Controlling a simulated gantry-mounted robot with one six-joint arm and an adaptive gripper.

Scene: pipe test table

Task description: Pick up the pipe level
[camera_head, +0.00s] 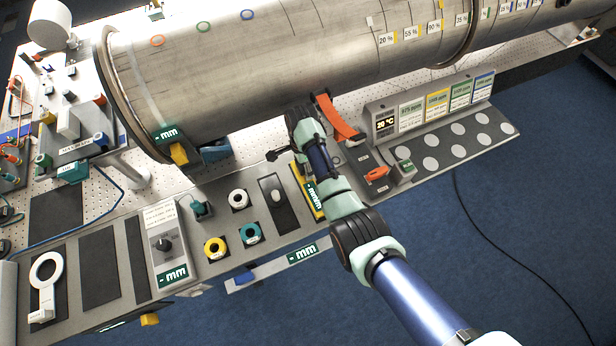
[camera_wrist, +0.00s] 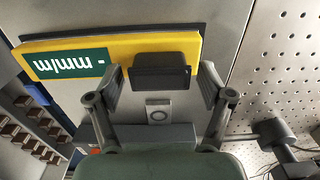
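The pipe level is a yellow bar with a green "mm/m" label and a black block on it. In the head view, the pipe level (camera_head: 297,176) lies on the grey bench top, partly covered by my arm. In the wrist view, the pipe level (camera_wrist: 216,35) lies across the upper part of the picture. My gripper (camera_wrist: 160,82) is open, with one finger on each side of the level's black block (camera_wrist: 160,60). Gaps show between the fingers and the block, and contact is not visible. In the head view my fingers are hard to make out.
A large metal pipe (camera_head: 290,50) lies behind the level, close to my wrist. An orange curved tool (camera_head: 338,118) is right of my wrist. Ring gauges (camera_head: 215,248) and a dial box (camera_head: 165,245) stand to the left. A perforated board (camera_wrist: 285,60) borders the bench.

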